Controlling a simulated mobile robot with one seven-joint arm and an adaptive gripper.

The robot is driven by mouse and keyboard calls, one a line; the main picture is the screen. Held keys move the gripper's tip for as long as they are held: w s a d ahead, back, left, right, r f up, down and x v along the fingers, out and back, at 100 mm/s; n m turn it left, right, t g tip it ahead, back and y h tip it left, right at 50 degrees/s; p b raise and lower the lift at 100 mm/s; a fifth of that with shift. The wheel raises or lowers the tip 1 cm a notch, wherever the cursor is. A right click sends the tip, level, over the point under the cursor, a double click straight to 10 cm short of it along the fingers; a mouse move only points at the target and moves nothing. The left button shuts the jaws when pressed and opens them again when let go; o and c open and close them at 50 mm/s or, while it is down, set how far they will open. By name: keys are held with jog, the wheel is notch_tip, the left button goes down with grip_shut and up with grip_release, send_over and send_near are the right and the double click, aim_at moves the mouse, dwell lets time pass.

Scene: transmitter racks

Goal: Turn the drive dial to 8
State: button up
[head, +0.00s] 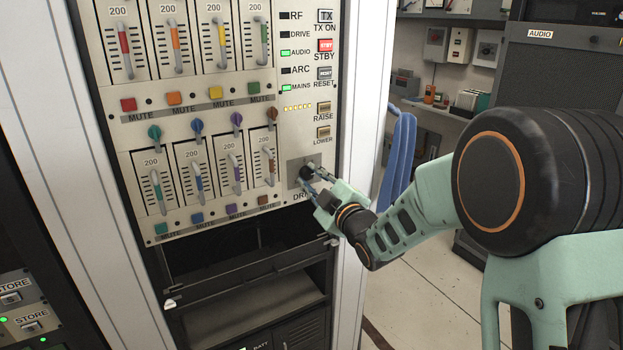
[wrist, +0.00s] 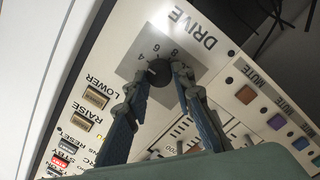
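The drive dial is a round black knob (head: 306,172) on a grey square plate at the lower right of the rack panel. In the wrist view the knob (wrist: 159,71) shows upside down, with 4, 6 and 8 readable around it. Its pointer is too small to read surely. My gripper (head: 313,178) is at the dial. In the wrist view its two fingertips (wrist: 160,76) are apart, one on each side of the knob and very close to it. I cannot tell whether both touch it.
RAISE (head: 323,107) and LOWER (head: 323,132) buttons sit just above the dial. Faders (head: 266,165) and coloured MUTE buttons lie to its left. An open dark shelf bay (head: 240,240) is below. The white rack post (head: 358,130) stands close on the right.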

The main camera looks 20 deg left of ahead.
grip_shut()
jog(key=shift+m+b, duration=0.3)
jog(key=shift+m, duration=0.1)
jog(key=m+b, duration=0.1)
jog(key=m, duration=0.1)
jog(key=shift+m, duration=0.3)
jog(key=m, duration=0.4)
jog(key=shift+w+d+r+g, duration=0.1)
jog(key=shift+r+g, duration=0.05)
jog(key=shift+g, duration=0.15)
jog(key=m+p, duration=0.2)
jog(key=m, duration=0.3)
jog(key=shift+w+r+g, duration=0.1)
jog(key=shift+r+g, duration=0.05)
jog(key=shift+g, duration=0.25)
jog(key=shift+d+m+p, duration=0.1)
jog(key=shift+m+p, duration=1.4)
jog(key=shift+m, duration=0.7)
